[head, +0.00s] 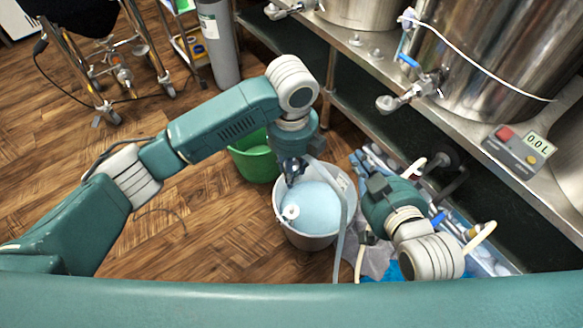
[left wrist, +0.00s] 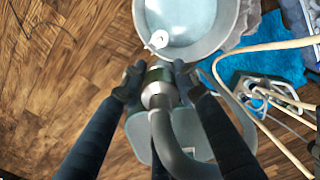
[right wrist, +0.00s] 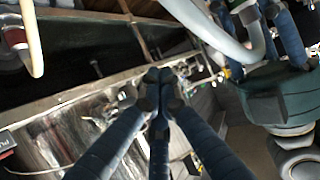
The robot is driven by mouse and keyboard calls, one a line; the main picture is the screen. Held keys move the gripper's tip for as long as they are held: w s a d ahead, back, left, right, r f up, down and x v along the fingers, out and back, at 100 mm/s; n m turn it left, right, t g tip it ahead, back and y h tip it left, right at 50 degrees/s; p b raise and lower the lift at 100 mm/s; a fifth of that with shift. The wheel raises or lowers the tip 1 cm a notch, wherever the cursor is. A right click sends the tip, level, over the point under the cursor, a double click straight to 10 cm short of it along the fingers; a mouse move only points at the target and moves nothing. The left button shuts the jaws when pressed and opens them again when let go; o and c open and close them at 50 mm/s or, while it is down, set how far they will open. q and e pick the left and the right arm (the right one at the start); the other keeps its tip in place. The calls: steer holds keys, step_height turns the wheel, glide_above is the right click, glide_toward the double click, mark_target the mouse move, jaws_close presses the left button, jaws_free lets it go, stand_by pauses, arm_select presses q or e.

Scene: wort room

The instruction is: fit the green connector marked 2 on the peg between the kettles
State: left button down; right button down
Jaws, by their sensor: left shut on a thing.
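Two steel kettles, one cut off at the top (head: 362,10) and one at right (head: 490,70), stand on a steel bench. Small metal fittings (head: 356,40) sit between them; I cannot tell which is the peg. My left gripper (head: 292,172) is over a grey bucket; the left wrist view shows it shut on a metal hose end (left wrist: 158,88) with a grey hose (left wrist: 168,135).
The grey bucket (head: 312,236) with pale blue liquid and a white round float stands on the floor. A green bucket (head: 250,165) is behind it. A valve (head: 405,95) sticks out from the right kettle, near a display box (head: 518,150). A gas cylinder (head: 217,45) stands further back.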

arm_select(q)
steer(key=shift+r+p, duration=0.4)
steer(key=shift+r, duration=0.15)
steer(key=shift+r+p, duration=0.2)
steer(key=shift+p, duration=0.3)
steer(key=shift+r+p, duration=0.45)
steer(key=shift+p, duration=0.1)
steer(key=shift+r+p, duration=0.45)
steer(key=shift+p, duration=0.2)
arm_select(e)
steer(key=s+d+f+g+h, duration=0.1)
steer(key=s+d+f+g, duration=0.2)
steer(key=s, duration=0.5)
steer(key=s+d+f+g+h, duration=0.1)
steer(key=s+d+f+g, duration=0.2)
steer(key=s+f+g, duration=0.3)
steer(key=shift+s+f+h, duration=0.3)
steer(key=shift+s+f, duration=0.45)
steer(key=shift+s, duration=0.8)
